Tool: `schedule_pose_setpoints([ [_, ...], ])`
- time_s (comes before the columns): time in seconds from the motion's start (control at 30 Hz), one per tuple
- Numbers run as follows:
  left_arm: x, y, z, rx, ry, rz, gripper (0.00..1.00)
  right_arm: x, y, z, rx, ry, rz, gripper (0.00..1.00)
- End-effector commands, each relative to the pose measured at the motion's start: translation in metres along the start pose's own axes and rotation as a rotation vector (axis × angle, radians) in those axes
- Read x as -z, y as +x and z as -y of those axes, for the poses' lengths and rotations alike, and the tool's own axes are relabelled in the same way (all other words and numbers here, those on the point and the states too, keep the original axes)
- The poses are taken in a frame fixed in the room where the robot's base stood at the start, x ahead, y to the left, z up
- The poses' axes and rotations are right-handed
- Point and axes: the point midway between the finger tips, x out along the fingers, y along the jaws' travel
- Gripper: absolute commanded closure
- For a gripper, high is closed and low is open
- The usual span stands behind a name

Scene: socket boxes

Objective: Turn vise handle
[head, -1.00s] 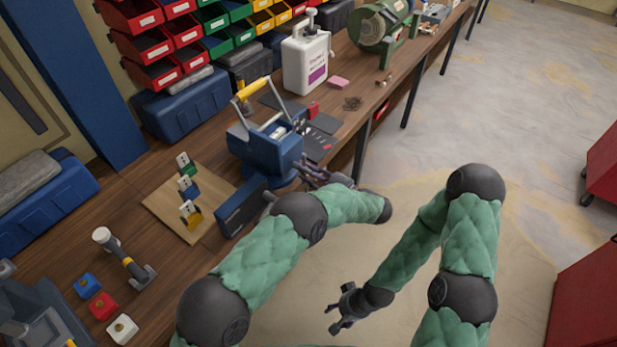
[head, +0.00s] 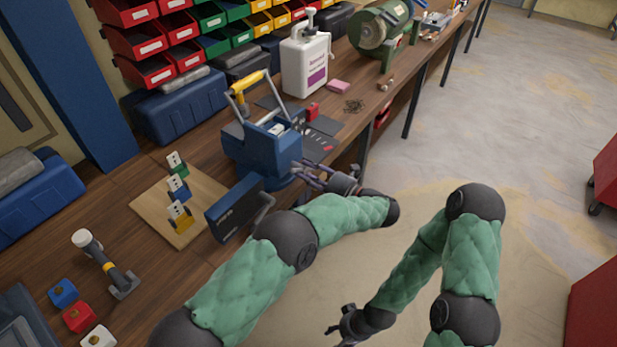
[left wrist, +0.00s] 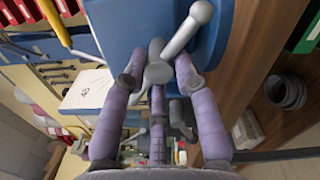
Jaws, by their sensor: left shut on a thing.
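The blue vise (head: 268,150) stands at the front edge of the wooden bench in the head view. It fills the top middle of the left wrist view (left wrist: 150,20). Its grey metal handle (left wrist: 187,30) is a bar with a rounded end, slanting up right in the wrist view. My left gripper (head: 302,173) is at the vise's right side. Its purple fingers (left wrist: 158,66) are shut on the handle, one on either side of its grey hub. My right gripper (head: 336,330) hangs off the bench, low in the head view, with its fingers apart and empty.
A yellow-handled tool (head: 248,88) is behind the vise.

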Motion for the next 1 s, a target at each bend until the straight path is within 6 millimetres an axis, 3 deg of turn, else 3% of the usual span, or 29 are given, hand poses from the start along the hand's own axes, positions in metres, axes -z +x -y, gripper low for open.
schedule_pose_setpoints([
  [0.5, -0.0041, 0.0031, -0.0043, 0.0, -0.431, 0.001, 1.0, 0.0002, 0.0013, -0.0005, 0.0, 0.0, 0.0, 0.43],
  [1.0, -0.0054, 0.0043, -0.0073, -0.004, -0.58, 0.0, 1.0, 0.0002, 0.0012, -0.0004, 0.0, 0.0, 0.0, 0.43],
])
